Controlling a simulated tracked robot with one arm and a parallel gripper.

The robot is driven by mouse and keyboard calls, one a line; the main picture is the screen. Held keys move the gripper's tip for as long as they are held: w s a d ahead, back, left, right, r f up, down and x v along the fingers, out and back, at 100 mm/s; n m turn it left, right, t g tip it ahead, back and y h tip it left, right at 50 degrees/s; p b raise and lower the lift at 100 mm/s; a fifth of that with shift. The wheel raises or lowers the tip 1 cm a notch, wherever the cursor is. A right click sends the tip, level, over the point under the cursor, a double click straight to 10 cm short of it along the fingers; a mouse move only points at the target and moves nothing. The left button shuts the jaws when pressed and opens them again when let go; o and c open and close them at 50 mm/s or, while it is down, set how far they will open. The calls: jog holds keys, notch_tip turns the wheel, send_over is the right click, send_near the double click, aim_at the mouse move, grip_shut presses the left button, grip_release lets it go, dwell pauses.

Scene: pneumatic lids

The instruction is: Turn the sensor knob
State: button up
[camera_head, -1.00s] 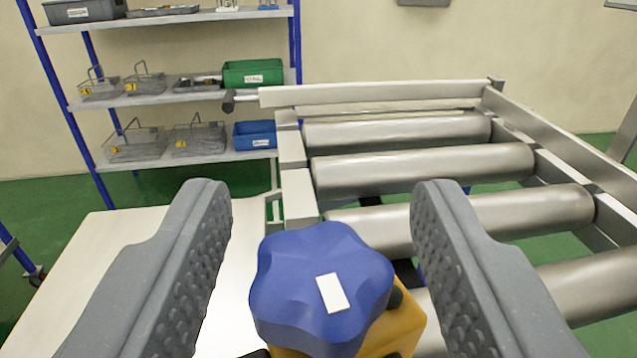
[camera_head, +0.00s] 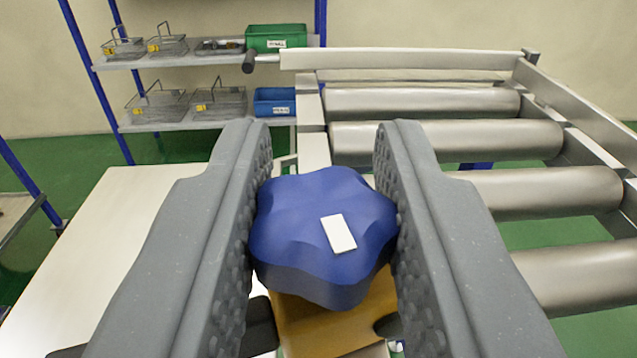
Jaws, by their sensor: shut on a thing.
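The sensor knob (camera_head: 295,235) is a blue, lobed star knob with a white rectangular mark on its top, right of its middle. It sits on a yellow body (camera_head: 335,320) in the lower middle of the view. My gripper (camera_head: 322,205) has its two grey, studded fingers on either side of the knob. The fingers touch the knob's left and right sides, so the gripper is shut on it. The lower part of the yellow body is partly hidden by the knob and the fingers.
A roller conveyor (camera_head: 430,102) with steel rollers lies behind and to the right. A white table surface (camera_head: 110,230) is at the left. A shelf (camera_head: 190,122) with wire baskets, a green bin (camera_head: 276,37) and a blue bin (camera_head: 273,101) stands at the back left.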

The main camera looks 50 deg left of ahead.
jog(key=shift+w+d+r+n+g+y+p, duration=0.2)
jog(key=shift+n+g+y+p, duration=0.25)
jog(key=shift+p, duration=0.4)
jog(key=shift+w+d+r+n+g+y+p, duration=0.15)
jog(key=shift+n+g+y+p, duration=0.25)
jog(key=shift+p, duration=0.45)
jog(key=shift+s+r+n+g+y+p, duration=0.1)
jog(key=shift+n+g+y+p, duration=0.2)
jog(key=shift+g+p, duration=0.4)
jog(key=shift+a+n+g+y+p, duration=0.15)
jog(key=shift+n+g+y+p, duration=0.35)
jog(key=shift+g+p, duration=0.3)
jog(key=shift+s+f, duration=0.1)
jog(key=shift+f, duration=0.15)
jog(key=o, duration=1)
jog(key=shift+f, duration=0.1)
jog(key=shift+s+a, duration=0.1)
jog(key=shift+a, duration=0.05)
